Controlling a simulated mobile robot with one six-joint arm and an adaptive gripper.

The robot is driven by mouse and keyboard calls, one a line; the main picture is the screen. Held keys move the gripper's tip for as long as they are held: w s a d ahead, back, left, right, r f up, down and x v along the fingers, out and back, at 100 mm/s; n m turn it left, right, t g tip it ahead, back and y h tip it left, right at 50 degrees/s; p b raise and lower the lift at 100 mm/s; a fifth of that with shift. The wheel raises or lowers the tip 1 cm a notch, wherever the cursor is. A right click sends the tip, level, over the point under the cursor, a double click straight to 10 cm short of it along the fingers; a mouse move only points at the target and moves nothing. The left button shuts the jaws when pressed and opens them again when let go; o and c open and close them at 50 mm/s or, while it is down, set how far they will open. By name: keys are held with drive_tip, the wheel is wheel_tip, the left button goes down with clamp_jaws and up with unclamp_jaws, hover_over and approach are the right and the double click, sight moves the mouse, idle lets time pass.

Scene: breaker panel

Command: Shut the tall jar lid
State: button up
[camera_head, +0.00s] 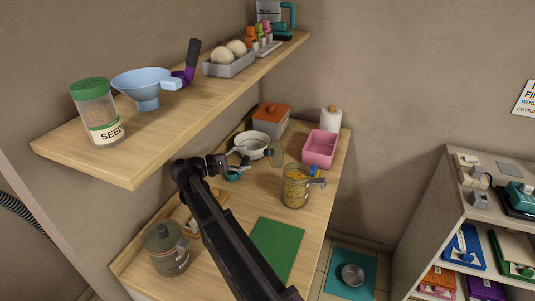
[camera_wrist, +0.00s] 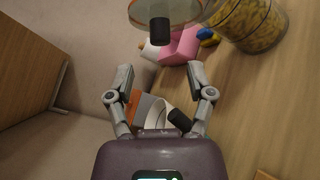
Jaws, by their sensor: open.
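The tall glass jar (camera_head: 296,190) holds yellow pieces and stands on the lower counter. Its round lid (camera_head: 277,154) is open, tilted up on the jar's left back side. In the wrist view the jar (camera_wrist: 250,22) is at the upper right, and the lid (camera_wrist: 185,10) with its dark knob (camera_wrist: 160,30) is at the top centre, cut off by the edge. My gripper (camera_wrist: 160,75) is open and empty, its fingers spread below the knob in that picture and apart from it. In the head view my gripper is small, left of the lid, and its fingertips are hard to make out.
A white pan (camera_head: 253,144), an orange-lidded box (camera_head: 270,117), a pink bin (camera_head: 320,148) and a paper roll (camera_head: 331,119) stand behind the jar. A grey jar (camera_head: 167,250) is at the front left. The green mat (camera_head: 278,247) is bare. A shelf (camera_head: 150,150) overhangs the left.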

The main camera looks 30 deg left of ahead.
sight(271, 154)
drive_tip(key=shift+w, duration=0.1)
drive_tip(key=shift+x, duration=3.7)
drive_tip(key=shift+d, duration=0.1)
drive_tip(key=shift+c, duration=0.2)
